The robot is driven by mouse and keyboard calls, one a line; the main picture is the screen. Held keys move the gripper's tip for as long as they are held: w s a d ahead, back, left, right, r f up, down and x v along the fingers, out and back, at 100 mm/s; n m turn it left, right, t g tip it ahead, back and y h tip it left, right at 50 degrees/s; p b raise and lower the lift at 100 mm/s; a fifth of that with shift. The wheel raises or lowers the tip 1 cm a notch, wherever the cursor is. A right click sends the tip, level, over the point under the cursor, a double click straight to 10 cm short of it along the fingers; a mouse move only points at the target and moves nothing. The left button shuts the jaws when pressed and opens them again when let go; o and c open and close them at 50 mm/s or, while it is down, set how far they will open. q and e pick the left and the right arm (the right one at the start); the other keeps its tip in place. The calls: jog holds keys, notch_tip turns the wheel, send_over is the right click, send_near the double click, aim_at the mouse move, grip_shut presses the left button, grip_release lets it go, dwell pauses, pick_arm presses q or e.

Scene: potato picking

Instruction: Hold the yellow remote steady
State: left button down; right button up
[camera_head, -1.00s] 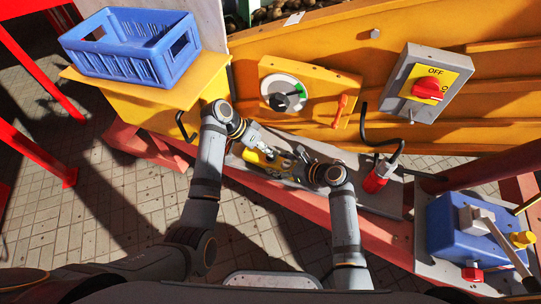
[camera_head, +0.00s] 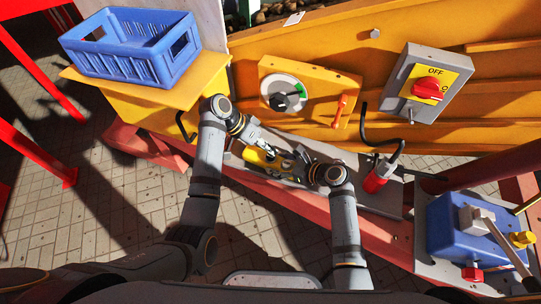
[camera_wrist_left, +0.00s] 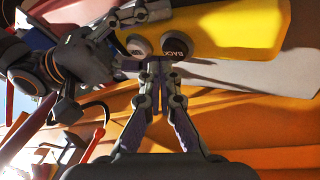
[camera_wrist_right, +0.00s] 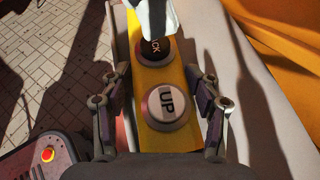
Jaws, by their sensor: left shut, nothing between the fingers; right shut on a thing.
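The yellow remote (camera_head: 256,157) lies between my two grippers, low in front of the orange machine wall. My right gripper (camera_wrist_right: 158,88) is shut on the remote, with one finger along each side of it. The right wrist view shows its white UP button (camera_wrist_right: 167,106) and dark BACK button (camera_wrist_right: 155,50). My left gripper (camera_wrist_left: 155,66) is shut and empty, its fingertips just by the BACK button, which also shows in the left wrist view (camera_wrist_left: 176,46). I cannot tell whether they touch it. The far end of the remote (camera_wrist_left: 235,30) is clear of both grippers.
A blue crate (camera_head: 120,62) stands on a yellow shelf (camera_head: 205,72) at the upper left. A grey OFF switch box (camera_head: 408,102) and a dial panel (camera_head: 320,82) are on the orange wall. A red plug (camera_head: 374,180) and a blue lever box (camera_head: 450,235) are at the right.

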aim_at(269, 156)
pick_arm(q)
jog(key=shift+r, duration=2.5)
pick_arm(e)
jog(key=shift+s+f, duration=0.1)
pick_arm(q)
jog(key=shift+s, duration=0.1)
pick_arm(e)
jog(key=o, duration=1)
jog(key=shift+c, duration=0.2)
